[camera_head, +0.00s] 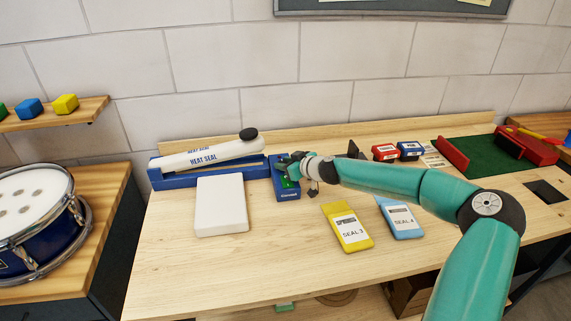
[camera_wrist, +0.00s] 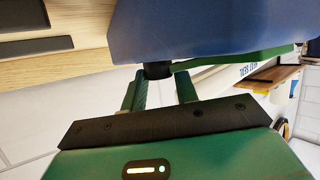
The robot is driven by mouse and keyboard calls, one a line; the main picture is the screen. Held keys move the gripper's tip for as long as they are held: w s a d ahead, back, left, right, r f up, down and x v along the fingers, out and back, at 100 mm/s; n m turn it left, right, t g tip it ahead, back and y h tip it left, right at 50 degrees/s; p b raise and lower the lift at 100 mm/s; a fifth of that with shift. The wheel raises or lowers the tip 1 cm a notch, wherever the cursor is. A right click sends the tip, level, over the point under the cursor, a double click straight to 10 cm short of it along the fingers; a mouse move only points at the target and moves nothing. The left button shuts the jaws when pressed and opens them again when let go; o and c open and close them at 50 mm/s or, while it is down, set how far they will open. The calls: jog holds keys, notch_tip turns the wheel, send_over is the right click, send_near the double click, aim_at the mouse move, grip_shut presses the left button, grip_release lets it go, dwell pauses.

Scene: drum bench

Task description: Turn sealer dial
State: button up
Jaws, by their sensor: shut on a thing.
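The heat sealer has a white arm marked "HEAT SEAL" (camera_head: 210,156) with a black knob at its end, above a blue base (camera_head: 157,181). A blue control box (camera_head: 288,194) with a green face stands to the right of it. In the wrist view the box is the large blue body (camera_wrist: 205,28), and a short black dial (camera_wrist: 156,70) sticks out of its face. My gripper (camera_head: 289,164) is at the box. In the wrist view my gripper (camera_wrist: 161,87) has its two green fingers around the dial, shut on it. The head view mostly hides the dial behind my gripper.
A white block (camera_head: 221,205) lies in front of the sealer. A yellow pouch (camera_head: 347,226) and a blue pouch (camera_head: 401,217) lie front right. A drum (camera_head: 35,221) stands left.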

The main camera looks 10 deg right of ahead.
jog(key=shift+a+m+h, duration=0.1)
jog(key=shift+m+h, duration=0.2)
jog(key=shift+m, duration=0.1)
jog(key=m+t+h, duration=0.1)
jog(key=m+h, duration=0.1)
jog(key=h, duration=0.1)
jog(key=shift+a+r+m+t, duration=0.15)
jog(key=shift+a+m+t, duration=0.15)
jog(key=shift+m+t, duration=0.1)
jog(key=m+h, duration=0.2)
jog(key=h, duration=0.1)
jog(key=m+h, duration=0.1)
jog(key=shift+a+r, duration=0.1)
jog(key=shift+a, duration=0.2)
jog(key=m+h, duration=0.4)
jog(key=shift+a+g+h, duration=0.15)
jog(key=shift+g+h, duration=0.15)
jog(key=shift+w+m+g+h, duration=0.1)
jog(key=shift+m+g+h, duration=0.8)
jog(key=shift+m+h, duration=0.85)
jog(key=shift+f, duration=0.2)
jog(key=o, duration=1)
jog(key=shift+c, duration=0.2)
jog(key=shift+a, duration=0.1)
